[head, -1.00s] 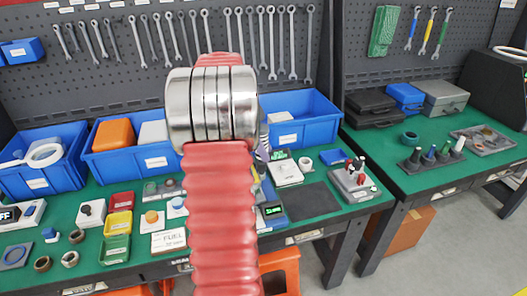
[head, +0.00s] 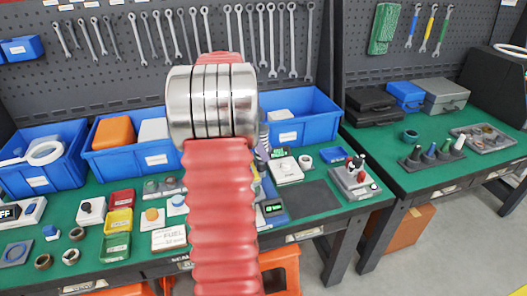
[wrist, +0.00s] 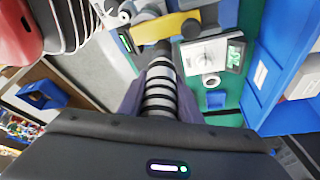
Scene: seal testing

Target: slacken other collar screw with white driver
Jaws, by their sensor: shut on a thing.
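My gripper (wrist: 160,100) is shut on a ringed grey-and-black handle (wrist: 160,83), held between its purple-grey fingers. The handle points away from the wrist camera, and its far end is dark. I cannot tell whether it is the white driver. Beyond its far end lie a yellow part (wrist: 171,26) and grey parts; whether they touch is unclear. No collar or collar screw can be made out. In the head view my red arm hides most of the gripper and the bench behind it.
A white device with a green display (head: 288,170) and a small blue tray (head: 332,156) lie right of my arm. A grey holder (head: 354,181) stands near the bench's right end. Blue bins (head: 155,161) line the back. A dark mat (head: 305,200) is bare.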

